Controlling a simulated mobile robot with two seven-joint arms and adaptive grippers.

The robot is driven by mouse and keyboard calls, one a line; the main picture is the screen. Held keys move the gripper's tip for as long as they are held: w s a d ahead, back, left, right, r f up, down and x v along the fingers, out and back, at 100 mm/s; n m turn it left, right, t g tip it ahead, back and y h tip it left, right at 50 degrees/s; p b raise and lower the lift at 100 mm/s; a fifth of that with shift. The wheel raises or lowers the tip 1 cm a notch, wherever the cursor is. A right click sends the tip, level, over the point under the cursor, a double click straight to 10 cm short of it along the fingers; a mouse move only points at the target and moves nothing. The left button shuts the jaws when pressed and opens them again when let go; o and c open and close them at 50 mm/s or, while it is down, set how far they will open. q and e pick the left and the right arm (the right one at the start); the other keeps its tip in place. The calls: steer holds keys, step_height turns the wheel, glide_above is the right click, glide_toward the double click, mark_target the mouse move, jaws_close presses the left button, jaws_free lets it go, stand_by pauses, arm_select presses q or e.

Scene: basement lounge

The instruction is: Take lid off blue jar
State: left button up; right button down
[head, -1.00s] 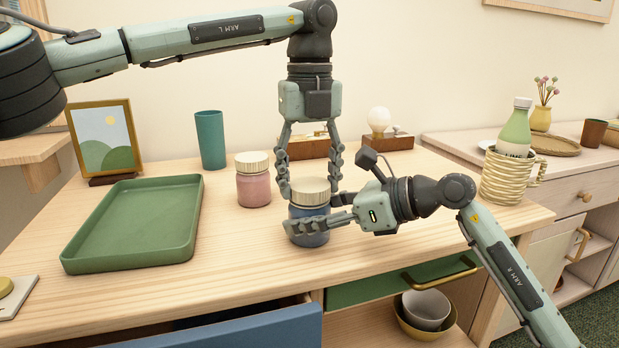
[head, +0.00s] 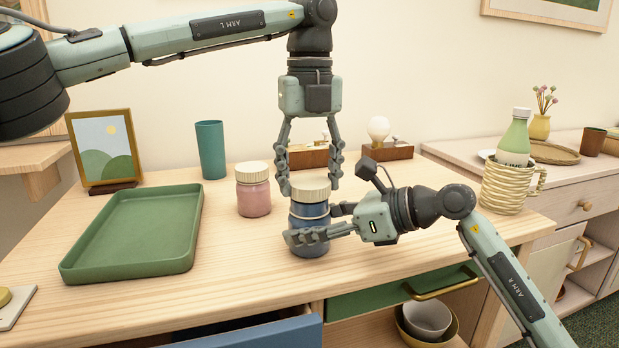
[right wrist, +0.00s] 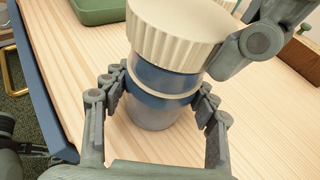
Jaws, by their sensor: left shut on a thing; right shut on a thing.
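The blue jar (head: 310,245) stands upright on the wooden table. Its ribbed cream lid (head: 311,190) is above the body, and a blue band and a thin pale ring show below the lid. In the right wrist view, the same band lies between the lid (right wrist: 172,40) and the ring; I cannot tell whether it is neck or inner wall. My left gripper (head: 309,182) points down and is shut on the lid. My right gripper (head: 322,222) comes from the right, shut around the jar body. It also shows in the wrist view (right wrist: 160,108).
A pink jar (head: 254,197) with a cream lid stands left of the blue jar. A green tray (head: 125,264) lies further left, with a teal cup (head: 211,150) behind. A bulb lamp (head: 379,130) stands behind. A blue drawer (head: 255,334) juts out at the front.

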mark_target(309, 181)
arm_select(q)
steer(key=shift+r, duration=2)
arm_select(e)
steer(key=shift+c, duration=2.1)
jaws_free()
